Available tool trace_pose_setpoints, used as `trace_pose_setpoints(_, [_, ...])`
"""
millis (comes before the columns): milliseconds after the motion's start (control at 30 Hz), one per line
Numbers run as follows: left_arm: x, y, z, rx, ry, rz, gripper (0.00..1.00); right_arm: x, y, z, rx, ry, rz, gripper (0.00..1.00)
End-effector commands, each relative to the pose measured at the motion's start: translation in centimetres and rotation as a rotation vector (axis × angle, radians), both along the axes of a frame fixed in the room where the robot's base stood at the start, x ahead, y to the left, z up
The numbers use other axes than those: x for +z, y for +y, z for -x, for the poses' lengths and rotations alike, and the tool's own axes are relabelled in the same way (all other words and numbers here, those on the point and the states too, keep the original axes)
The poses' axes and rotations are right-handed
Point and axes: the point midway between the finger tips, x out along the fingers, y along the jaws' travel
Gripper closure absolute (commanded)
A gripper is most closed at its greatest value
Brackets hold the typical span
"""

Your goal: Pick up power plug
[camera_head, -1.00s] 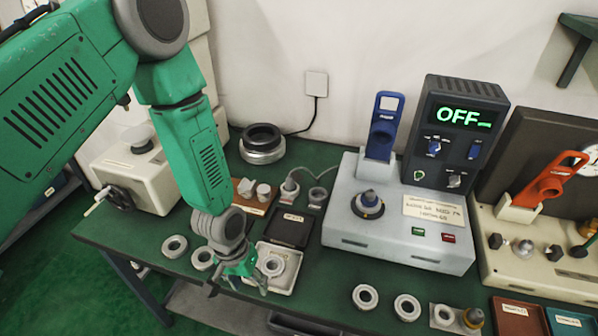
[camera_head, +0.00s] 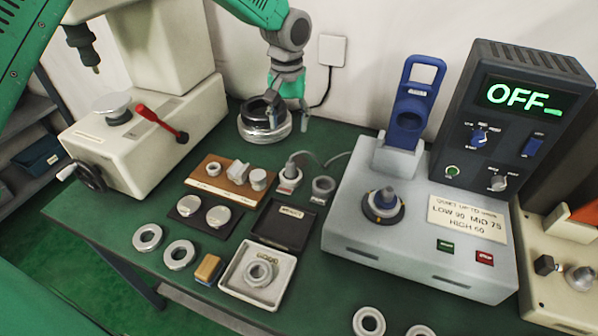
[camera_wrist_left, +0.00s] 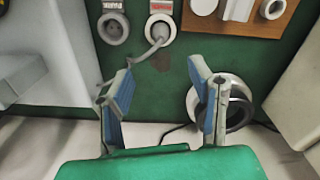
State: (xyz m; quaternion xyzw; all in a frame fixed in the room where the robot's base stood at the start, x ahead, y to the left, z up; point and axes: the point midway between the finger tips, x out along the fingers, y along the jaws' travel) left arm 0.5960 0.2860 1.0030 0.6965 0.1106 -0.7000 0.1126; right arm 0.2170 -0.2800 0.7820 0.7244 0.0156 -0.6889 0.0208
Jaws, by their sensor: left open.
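The power plug (camera_head: 290,168) is a small grey plug standing in a round, red-labelled holder on the green table, with a grey cable. In the left wrist view the plug (camera_wrist_left: 159,31) sits in its holder beyond my open fingers, its cable curving down to the left. An empty grey socket (camera_head: 323,186) stands right beside it; it also shows in the left wrist view (camera_wrist_left: 113,28). My left gripper (camera_head: 288,116) is open and empty behind the plug, near the back wall, apart from it. My right gripper is not in view.
A black and silver ring stack (camera_head: 263,125) stands close beside the left gripper. A grey heater unit (camera_head: 420,225) stands to the right, a cream press (camera_head: 140,130) to the left. A wooden block (camera_head: 227,178) and black tray (camera_head: 284,228) lie in front.

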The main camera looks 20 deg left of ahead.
Motion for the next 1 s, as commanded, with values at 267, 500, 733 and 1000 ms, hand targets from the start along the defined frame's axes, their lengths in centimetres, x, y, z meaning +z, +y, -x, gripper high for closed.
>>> trace_pose_setpoints(267, [-3.2,0.1,0.0,0.003,0.005,-0.003,0.52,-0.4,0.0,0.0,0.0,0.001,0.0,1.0])
trace_pose_setpoints(500, [-7.7,0.1,-0.2,0.003,0.004,-0.002,0.52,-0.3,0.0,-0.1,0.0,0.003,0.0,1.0])
trace_pose_setpoints(733, [-9.4,0.1,-0.2,0.002,0.001,-0.002,0.52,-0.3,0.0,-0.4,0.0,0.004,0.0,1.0])
trace_pose_setpoints(1000, [-13.3,0.3,-0.3,0.003,0.003,-0.002,0.52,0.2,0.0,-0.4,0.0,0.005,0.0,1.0])
